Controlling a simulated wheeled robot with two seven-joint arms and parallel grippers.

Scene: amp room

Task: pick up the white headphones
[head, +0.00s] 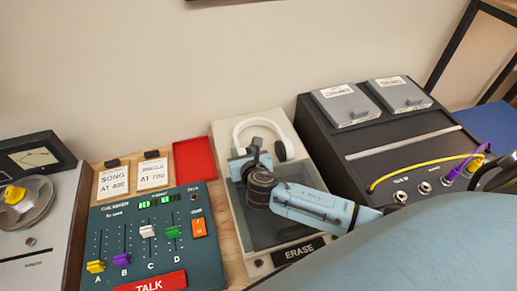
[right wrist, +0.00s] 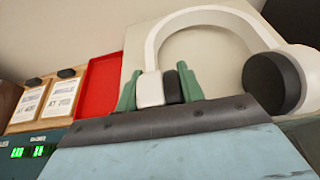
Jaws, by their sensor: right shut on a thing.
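The white headphones (head: 259,121) stand at the back of a pale machine with a dark panel, band up, against the wall side. My right gripper (head: 252,153) is at their left ear cup. In the right wrist view the green fingers (right wrist: 160,88) are shut on that cup, one on each side of its white shell and black pad. The white band (right wrist: 205,15) arches above, and the right ear cup (right wrist: 275,85) with its black pad is free to the right. I cannot tell whether the headphones still touch the machine. My left gripper is not in view.
The pale machine (head: 226,205) has an "ERASE" label at its front. A mixer panel (head: 135,240) with coloured sliders and a red tray (head: 193,161) lie left of it. A dark box (head: 335,140) with grey units and yellow cable stands close on the right.

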